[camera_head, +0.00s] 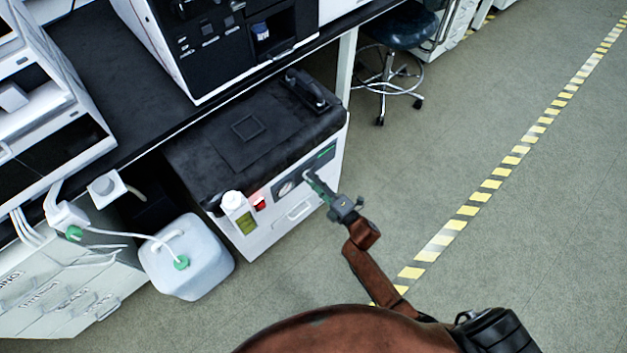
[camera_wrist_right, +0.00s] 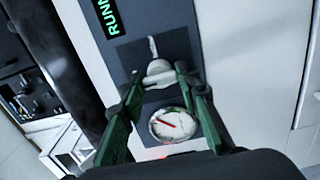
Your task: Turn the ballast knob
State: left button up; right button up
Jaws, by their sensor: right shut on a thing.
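The ballast knob (camera_wrist_right: 158,70) is a pale grey knob on the dark panel of a white floor unit. Its thin pointer extends toward the top of the right wrist view. My right gripper (camera_wrist_right: 159,75) has its green fingers on either side of the knob and is shut on it. In the head view my right gripper (camera_head: 309,178) reaches the unit's front panel and hides most of the knob. A round gauge (camera_wrist_right: 172,124) with a red needle sits beside the knob. My left gripper is not in view.
The white unit (camera_head: 285,228) with a black top stands under the dark bench (camera_head: 135,85). A red switch (camera_head: 259,204) and a small white bottle (camera_head: 237,210) are left of the gauge. A white jug (camera_head: 190,262) stands left. Floor to the right is clear.

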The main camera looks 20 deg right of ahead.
jog(key=shift+f, duration=0.1)
dwell(0.4)
jog(key=o, duration=1.2)
jog(key=shift+c, duration=0.2)
jog(key=v, duration=1.2)
